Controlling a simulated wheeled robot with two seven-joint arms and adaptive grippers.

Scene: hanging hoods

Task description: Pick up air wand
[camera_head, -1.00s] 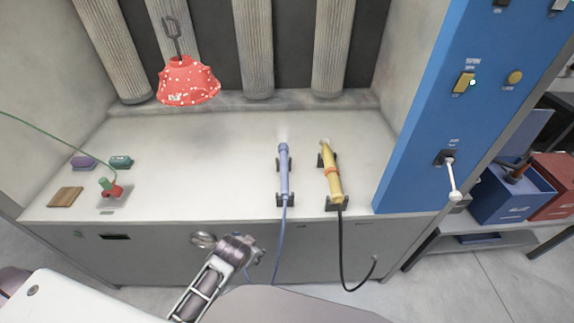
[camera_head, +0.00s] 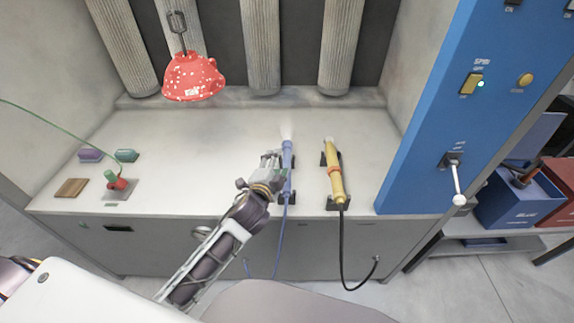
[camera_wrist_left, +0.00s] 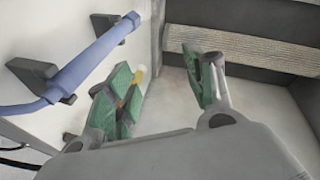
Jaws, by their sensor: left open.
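A blue wand (camera_head: 288,150) with a blue hose lies on two black holders on the hood's pale work surface, with faint white mist at its far tip. A yellow wand (camera_head: 335,176) with an orange band and black hose rests in its own holders to the right. My left gripper (camera_head: 270,165) is open at the left side of the blue wand, partly overlapping it. In the left wrist view the blue wand (camera_wrist_left: 92,58) lies to the left of both green-padded fingers, not between them. Whether they touch is unclear. My right gripper is out of view.
A red speckled part (camera_head: 193,78) hangs from a hook at the back left. A wooden block (camera_head: 72,188), a red-green item (camera_head: 117,182) and small coloured pieces sit on the left. A blue control panel (camera_head: 430,110) bounds the right. The middle surface is clear.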

